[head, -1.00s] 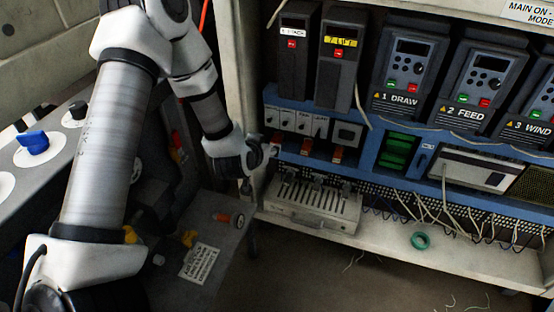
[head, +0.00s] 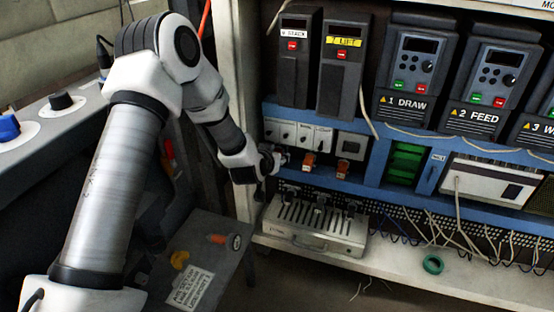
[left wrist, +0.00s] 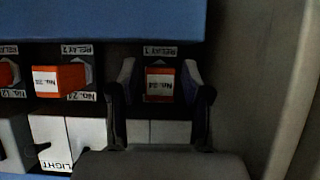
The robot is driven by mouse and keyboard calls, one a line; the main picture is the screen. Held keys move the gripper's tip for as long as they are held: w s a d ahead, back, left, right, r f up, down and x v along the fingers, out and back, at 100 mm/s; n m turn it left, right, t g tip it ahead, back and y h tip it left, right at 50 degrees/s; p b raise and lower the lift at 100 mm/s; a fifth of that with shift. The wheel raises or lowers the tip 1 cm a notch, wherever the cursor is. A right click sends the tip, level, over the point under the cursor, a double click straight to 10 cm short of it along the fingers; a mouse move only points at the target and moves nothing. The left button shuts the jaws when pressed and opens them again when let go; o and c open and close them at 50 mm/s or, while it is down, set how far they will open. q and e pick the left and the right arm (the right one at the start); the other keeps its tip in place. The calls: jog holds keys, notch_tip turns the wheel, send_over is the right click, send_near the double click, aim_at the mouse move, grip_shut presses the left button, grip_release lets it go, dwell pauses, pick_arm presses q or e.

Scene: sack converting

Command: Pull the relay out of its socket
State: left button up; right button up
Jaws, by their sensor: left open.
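An orange relay with a white label (left wrist: 160,84) sits in the socket marked RELAY 1, upside down in the left wrist view. My left gripper (left wrist: 157,92) is open, with one dark finger on each side of this relay. I cannot tell whether the fingers touch it. In the head view my left gripper (head: 276,162) is at the left end of the blue relay rail (head: 375,165) and hides that relay. A second orange relay (head: 309,160) and a third (head: 343,165) sit to its right. My right gripper is not in view.
White switches (head: 304,134) are just above the relays. A grey slotted metal unit (head: 315,225) stands on the shelf below, with a green ring (head: 433,264) to its right. The pale cabinet side wall (left wrist: 265,90) is close beside my left gripper. Loose wires hang at right.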

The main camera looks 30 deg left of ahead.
pick_arm(q)
jog(key=shift+w+f, duration=0.15)
jog(key=shift+p, duration=0.35)
jog(key=shift+c, duration=0.4)
grip_shut()
jog(key=shift+s+d+p, duration=0.25)
jog(key=shift+s+p, duration=0.15)
jog(key=shift+s, duration=0.75)
jog(key=shift+s+d+p, duration=0.25)
jog(key=shift+s+p, duration=0.1)
jog(key=shift+s, duration=0.75)
